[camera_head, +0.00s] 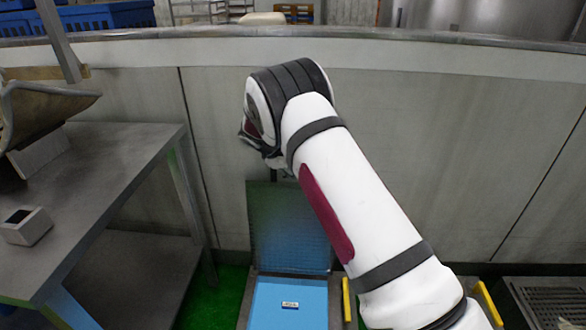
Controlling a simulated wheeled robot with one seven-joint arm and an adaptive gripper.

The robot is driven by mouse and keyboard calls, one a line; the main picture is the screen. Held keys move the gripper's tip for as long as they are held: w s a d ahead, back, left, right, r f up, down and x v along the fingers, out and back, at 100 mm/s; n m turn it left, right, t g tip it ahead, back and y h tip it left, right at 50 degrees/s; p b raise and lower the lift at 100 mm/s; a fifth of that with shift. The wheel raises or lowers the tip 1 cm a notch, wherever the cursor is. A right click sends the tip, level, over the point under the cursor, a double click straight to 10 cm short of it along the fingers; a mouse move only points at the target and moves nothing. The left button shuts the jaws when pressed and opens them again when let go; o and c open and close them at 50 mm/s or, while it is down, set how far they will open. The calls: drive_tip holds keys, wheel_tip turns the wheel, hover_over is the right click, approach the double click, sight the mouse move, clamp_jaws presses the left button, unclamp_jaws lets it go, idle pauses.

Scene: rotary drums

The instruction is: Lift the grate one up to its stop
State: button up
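A grate (290,228), a bluish mesh panel, stands steeply raised against the grey wall behind a light blue surface (288,305) with a small white label. Its right part is hidden behind my white arm. Another grate (555,302), grey and slatted, lies flat on the floor at the lower right. My gripper (277,172) is mostly hidden below my wrist; only small dark parts show, close to the top edge of the raised grate. I cannot tell whether it touches the grate or whether its fingers are open or shut.
A grey metal table (110,165) with a lower shelf stands at the left, bearing a small light block (25,226). The wall (440,150) closes off the back. Yellow bars (347,299) stand beside the blue surface. A little green floor (212,295) is free left of it.

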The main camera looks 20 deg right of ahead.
drive_tip(key=v, duration=1.2)
drive_tip(key=s+d+r+m+g+y, duration=0.1)
drive_tip(key=s+d+r+m, duration=0.15)
drive_tip(key=s+r, duration=0.5)
drive_tip(key=s+d+r+m+g+y, duration=0.1)
drive_tip(key=s+d+r+m, duration=0.2)
drive_tip(key=s, duration=0.7)
drive_tip(key=s+d+r+m+y, duration=0.1)
drive_tip(key=s+d+r+m, duration=0.1)
drive_tip(key=s+r, duration=0.55)
drive_tip(key=s+a+f+m+y, duration=0.1)
drive_tip(key=s+m, duration=0.1)
drive_tip(key=s, duration=0.8)
drive_tip(key=s+a+f+m+g+y, duration=0.1)
drive_tip(key=s+f+m, duration=0.1)
drive_tip(key=s, duration=0.9)
drive_tip(key=s+a+f+m+y, duration=0.1)
drive_tip(key=s+m, duration=0.1)
drive_tip(key=s, duration=0.8)
wheel_tip(320, 180, up, 20)
drive_tip(key=t+p, duration=0.3)
drive_tip(key=p, duration=1.6)
drive_tip(key=shift+a+r+n, duration=0.15)
drive_tip(key=shift+a+n, duration=0.15)
drive_tip(key=shift+n, duration=0.05)
